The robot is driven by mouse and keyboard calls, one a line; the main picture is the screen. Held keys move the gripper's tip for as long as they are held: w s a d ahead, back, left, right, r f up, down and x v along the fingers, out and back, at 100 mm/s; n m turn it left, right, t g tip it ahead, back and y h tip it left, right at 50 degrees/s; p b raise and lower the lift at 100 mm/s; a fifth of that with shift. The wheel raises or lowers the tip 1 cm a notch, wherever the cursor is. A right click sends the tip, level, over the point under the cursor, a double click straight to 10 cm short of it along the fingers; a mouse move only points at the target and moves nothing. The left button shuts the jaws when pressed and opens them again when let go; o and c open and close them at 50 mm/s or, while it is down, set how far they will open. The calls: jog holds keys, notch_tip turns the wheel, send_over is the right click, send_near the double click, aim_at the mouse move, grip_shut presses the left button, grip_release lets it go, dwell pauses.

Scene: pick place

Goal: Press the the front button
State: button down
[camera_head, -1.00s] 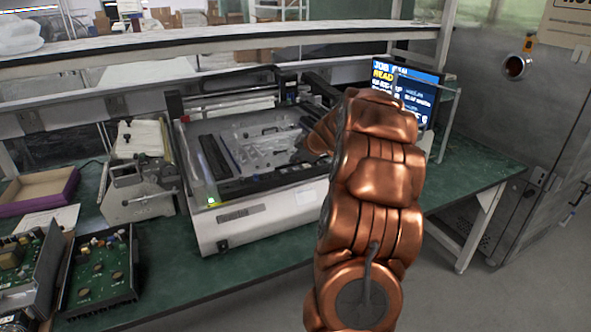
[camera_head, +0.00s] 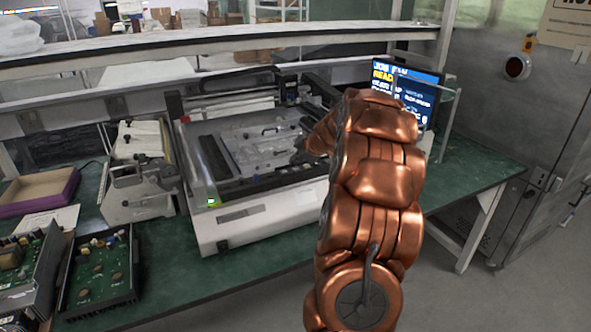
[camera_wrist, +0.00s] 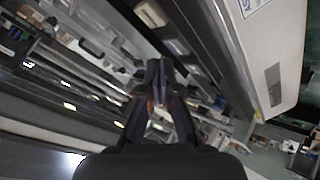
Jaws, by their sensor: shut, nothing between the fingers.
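The white benchtop machine (camera_head: 280,212) stands on the green bench with its front face toward me. A small green-lit spot (camera_head: 211,202) is at its front left corner. A small dark square (camera_head: 222,246) is low on the front face. I cannot tell which of these is the front button. My gripper (camera_wrist: 157,72) is shut and empty in the wrist view. The white machine panel (camera_wrist: 262,50) with a dark grey label is to its right, apart from the fingers. In the head view my copper-coloured arm hides the gripper and the machine's right front part.
A monitor (camera_head: 408,92) stands behind my arm. A grey device (camera_head: 140,190), a purple-edged tray (camera_head: 38,192) and an open circuit-board box (camera_head: 98,270) are left of the machine. A shelf (camera_head: 220,42) runs above the bench. Open floor lies at the lower right.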

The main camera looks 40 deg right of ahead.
aim_at(297, 170)
jog(key=shift+f+b, duration=0.85)
jog(key=shift+b, duration=0.85)
dwell(0.8)
jog(key=shift+r, duration=0.1)
dwell(0.3)
jog(key=shift+r, duration=3.2)
